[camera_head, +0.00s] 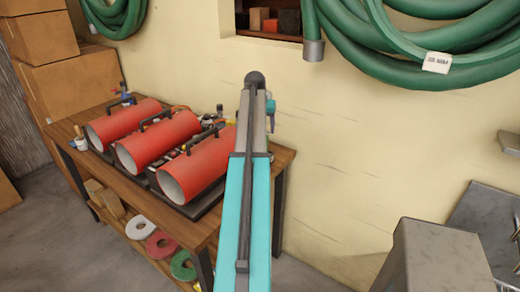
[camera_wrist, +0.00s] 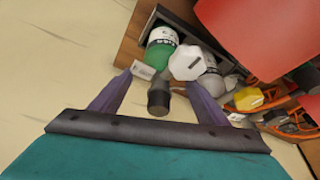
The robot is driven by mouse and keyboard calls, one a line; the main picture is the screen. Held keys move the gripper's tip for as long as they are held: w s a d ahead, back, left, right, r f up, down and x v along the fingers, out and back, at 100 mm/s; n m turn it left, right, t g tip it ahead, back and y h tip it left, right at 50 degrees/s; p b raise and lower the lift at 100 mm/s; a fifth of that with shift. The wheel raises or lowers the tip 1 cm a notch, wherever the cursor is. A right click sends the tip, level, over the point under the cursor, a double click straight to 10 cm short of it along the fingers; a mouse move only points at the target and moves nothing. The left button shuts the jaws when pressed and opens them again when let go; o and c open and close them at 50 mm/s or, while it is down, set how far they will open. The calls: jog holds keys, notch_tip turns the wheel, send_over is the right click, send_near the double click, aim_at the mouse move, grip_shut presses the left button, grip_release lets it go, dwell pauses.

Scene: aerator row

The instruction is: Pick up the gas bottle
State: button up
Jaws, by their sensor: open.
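In the wrist view, a green bottle (camera_wrist: 161,48) with a white label lies or stands at the end of the wooden table; I take it to be the gas bottle. My gripper (camera_wrist: 159,79) is open, its two purple fingers spread just short of the bottle. A dark cylinder (camera_wrist: 158,98) shows between the fingers; I cannot tell whether it belongs to the bottle. A white many-sided piece (camera_wrist: 186,62) overlaps the bottle's right side.
Three red heater-like cylinders (camera_head: 153,147) stand on the wooden table (camera_head: 284,160). In the wrist view, a grey rounded object (camera_wrist: 210,82) and a yellow-and-orange item (camera_wrist: 248,98) crowd the right. The cream wall (camera_head: 350,150) is close behind. A metal box (camera_head: 435,255) stands right.

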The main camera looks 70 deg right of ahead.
jog(key=shift+d+f, duration=0.1)
jog(key=shift+f, duration=0.05)
jog(key=shift+p+x, duration=0.75)
jog(key=shift+x, duration=0.1)
jog(key=shift+p+x, duration=0.55)
jog(key=shift+x, duration=1.05)
jog(key=shift+w, duration=0.1)
grip_shut()
